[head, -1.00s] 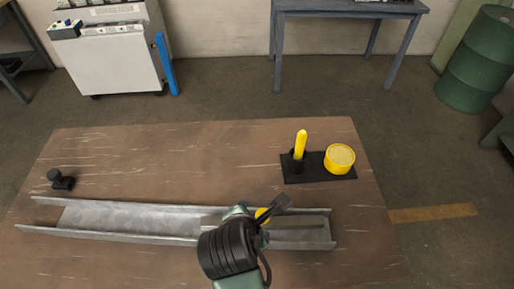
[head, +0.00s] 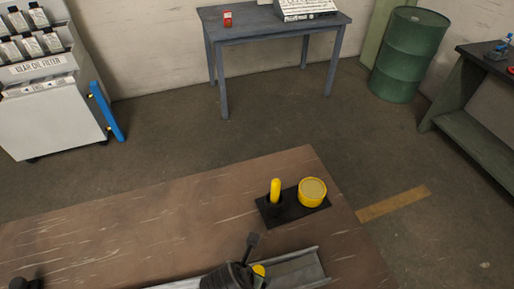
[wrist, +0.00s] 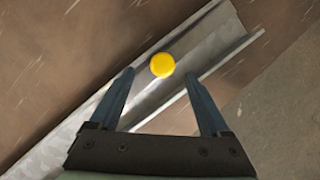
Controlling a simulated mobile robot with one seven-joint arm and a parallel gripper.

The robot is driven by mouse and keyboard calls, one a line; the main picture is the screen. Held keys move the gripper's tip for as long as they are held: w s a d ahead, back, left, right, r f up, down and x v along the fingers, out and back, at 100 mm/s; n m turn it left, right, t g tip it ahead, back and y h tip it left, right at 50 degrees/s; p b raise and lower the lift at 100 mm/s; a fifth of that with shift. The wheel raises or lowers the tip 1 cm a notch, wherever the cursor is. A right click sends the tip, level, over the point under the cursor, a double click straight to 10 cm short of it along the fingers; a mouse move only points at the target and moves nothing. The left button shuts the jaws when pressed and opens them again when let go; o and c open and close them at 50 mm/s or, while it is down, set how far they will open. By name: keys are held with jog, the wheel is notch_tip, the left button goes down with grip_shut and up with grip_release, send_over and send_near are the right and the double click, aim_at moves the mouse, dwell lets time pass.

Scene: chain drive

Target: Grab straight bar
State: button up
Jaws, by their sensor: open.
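A long grey metal channel (head: 295,270) lies on the brown table, partly cut off at the bottom of the head view. It also runs diagonally under my gripper in the wrist view (wrist: 215,38). A round yellow end (wrist: 162,65) shows over the channel, between my fingertips in the picture; whether it lies in reach of them is not clear. The same yellow shows beside my arm in the head view (head: 259,270). My gripper (wrist: 159,75) is open, its fingers apart with nothing clasped. No separate straight bar can be made out for certain.
A black plate (head: 293,210) on the table (head: 130,230) bears an upright yellow handle (head: 275,190) and a round yellow tin (head: 312,192). A dark part (head: 25,284) sits at lower left. A blue table (head: 270,28) and green drum (head: 408,55) stand behind.

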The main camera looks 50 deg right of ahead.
aim_at(258, 270)
jog(key=shift+s+d+f, duration=0.15)
jog(key=shift+d+f, duration=0.1)
jog(key=shift+f, duration=0.05)
jog(key=shift+p+x, duration=0.6)
jog(key=shift+x, duration=1.65)
grip_shut()
jog(key=shift+d+r, duration=0.1)
jog(key=shift+r, duration=0.1)
